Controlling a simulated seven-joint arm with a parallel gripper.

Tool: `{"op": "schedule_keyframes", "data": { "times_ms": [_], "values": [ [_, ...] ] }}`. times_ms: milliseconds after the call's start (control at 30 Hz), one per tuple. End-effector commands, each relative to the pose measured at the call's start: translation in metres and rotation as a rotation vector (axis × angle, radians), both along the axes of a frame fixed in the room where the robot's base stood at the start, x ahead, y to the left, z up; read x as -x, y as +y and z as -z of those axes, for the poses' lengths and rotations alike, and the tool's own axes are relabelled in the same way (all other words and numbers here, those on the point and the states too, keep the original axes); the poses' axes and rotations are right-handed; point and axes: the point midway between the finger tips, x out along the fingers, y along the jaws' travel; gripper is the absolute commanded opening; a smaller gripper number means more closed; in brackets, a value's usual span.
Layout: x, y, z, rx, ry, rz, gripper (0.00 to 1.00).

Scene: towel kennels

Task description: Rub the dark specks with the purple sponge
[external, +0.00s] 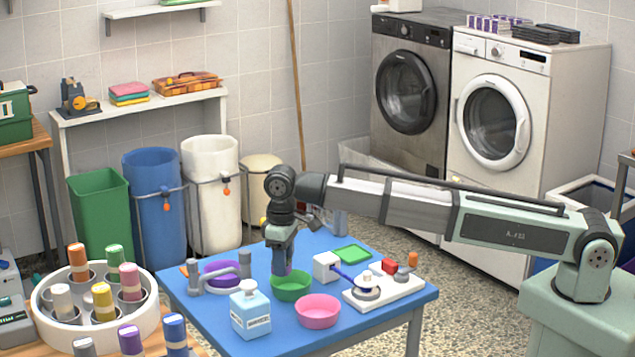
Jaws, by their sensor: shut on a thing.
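My gripper (284,268) points down at the green bowl (291,287) on the blue table. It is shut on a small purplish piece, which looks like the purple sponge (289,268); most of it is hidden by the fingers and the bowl. The piece is at or just inside the bowl's rim; I cannot tell whether it touches the bowl. I cannot make out any dark specks at this size.
The blue table (375,322) also holds a purple bowl (221,275), a pink bowl (319,311), a pale blue bottle (250,310), a white block (326,267), a green tray (352,254) and a white board (385,292) with small items. Bins and washing machines stand behind.

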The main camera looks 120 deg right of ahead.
Motion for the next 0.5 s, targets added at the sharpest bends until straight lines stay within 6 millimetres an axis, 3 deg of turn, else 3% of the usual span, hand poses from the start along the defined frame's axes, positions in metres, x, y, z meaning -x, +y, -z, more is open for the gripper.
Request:
{"op": "schedule_keyframes", "data": {
  "times_ms": [33,100,500],
  "values": [
    [-0.005,0.022,0.001,0.000,0.000,-0.043,0.13],
    [-0.014,0.045,0.002,0.000,0.000,-0.092,0.13],
    [-0.054,0.173,0.008,0.000,0.000,-0.336,0.13]
  ]
}}
